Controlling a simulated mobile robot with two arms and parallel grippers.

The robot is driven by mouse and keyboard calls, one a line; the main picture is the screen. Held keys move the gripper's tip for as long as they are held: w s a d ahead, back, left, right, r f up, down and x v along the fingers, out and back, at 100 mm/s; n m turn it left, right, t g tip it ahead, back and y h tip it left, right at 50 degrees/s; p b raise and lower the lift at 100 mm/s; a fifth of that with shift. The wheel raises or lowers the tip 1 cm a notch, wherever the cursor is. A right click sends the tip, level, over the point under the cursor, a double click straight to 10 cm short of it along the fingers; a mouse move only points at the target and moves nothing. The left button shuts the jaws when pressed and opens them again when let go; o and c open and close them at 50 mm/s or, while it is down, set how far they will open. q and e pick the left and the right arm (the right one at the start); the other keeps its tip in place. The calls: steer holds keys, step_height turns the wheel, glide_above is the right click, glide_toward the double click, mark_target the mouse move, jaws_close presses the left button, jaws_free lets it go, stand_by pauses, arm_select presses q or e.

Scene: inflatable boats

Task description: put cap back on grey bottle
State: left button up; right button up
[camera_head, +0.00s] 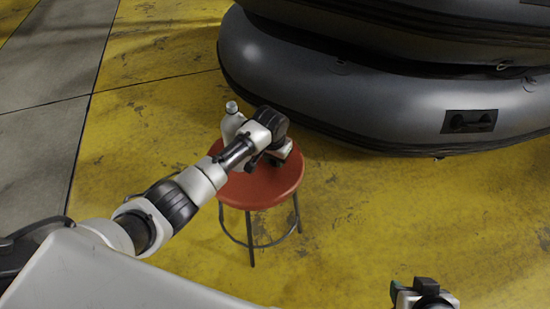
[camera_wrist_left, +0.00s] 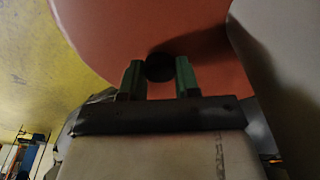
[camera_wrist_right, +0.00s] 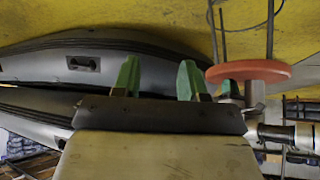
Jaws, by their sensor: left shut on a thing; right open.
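A grey bottle (camera_head: 233,124) with a silvery top end stands at the back left of the red stool's seat (camera_head: 262,190), partly hidden by my left arm. My left gripper (camera_head: 281,158) is low over the right part of the seat. In the left wrist view my left gripper (camera_wrist_left: 158,75) is shut on a small dark round cap (camera_wrist_left: 159,67), with the red seat behind it. A large grey shape at the right of that view may be the bottle, very close. My right gripper (camera_head: 425,287) is open and empty, well to the right of the stool; its fingers (camera_wrist_right: 157,80) show apart.
Stacked dark grey inflatable boats (camera_head: 370,95) lie behind the stool, close to its back right. The yellow floor (camera_head: 350,230) is clear between the stool and my right gripper. The stool stands on thin metal legs.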

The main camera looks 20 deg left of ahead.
arm_select(q)
step_height(320, 180, up, 4)
steer(key=shift+f+p, duration=0.2)
steer(key=shift+p, duration=0.65)
steer(key=shift+s+d+r+p, duration=0.85)
steer(key=shift+s+d+r, duration=0.05)
steer(key=shift+s+r, duration=0.25)
arm_select(e)
steer(key=s+d+r+g, duration=0.1)
steer(key=s+d+g, duration=0.15)
steer(key=s, duration=0.25)
arm_select(q)
steer(key=s+d+r+p, duration=0.3)
steer(key=s+d+r, duration=0.2)
steer(key=s, duration=0.1)
steer(key=shift+s+d, duration=0.3)
steer(key=shift+s, duration=0.1)
arm_select(e)
step_height(320, 180, down, 11)
steer(key=w+a+g, duration=0.1)
steer(key=w, duration=0.1)
steer(key=shift+a+h, duration=0.15)
steer(key=shift+h, duration=0.25)
steer(key=shift+w+g, duration=0.1)
steer(key=shift+g, duration=0.15)
